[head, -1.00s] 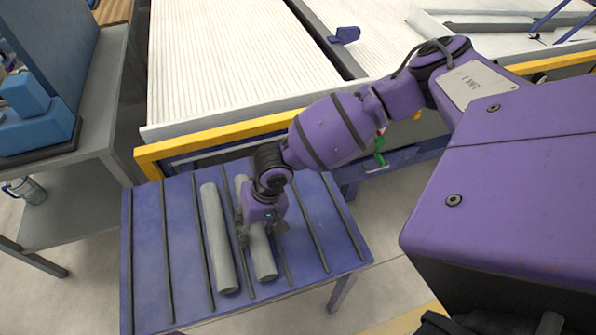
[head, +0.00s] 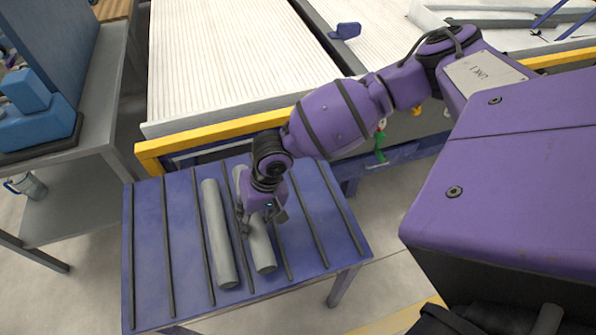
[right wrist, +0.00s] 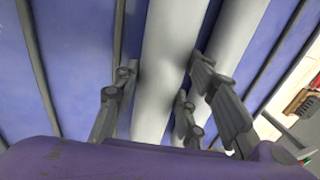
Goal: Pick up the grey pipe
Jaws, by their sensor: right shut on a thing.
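Two grey pipes lie side by side along the blue slatted table in the head view. My right gripper (head: 261,221) reaches down over the right-hand grey pipe (head: 262,250) and is shut on it near its middle. In the right wrist view this pipe (right wrist: 166,60) runs between the gripper's fingers. The left-hand grey pipe (head: 218,235) lies free beside it; it also shows in the right wrist view (right wrist: 238,40). I cannot tell how far the held pipe is off the table. My left gripper is not in view.
The blue table (head: 147,260) has dark raised strips and bare room on both sides of the pipes. A yellow-edged conveyor (head: 230,128) stands behind it. A grey bench (head: 85,165) with blue boxes (head: 32,115) stands at the left.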

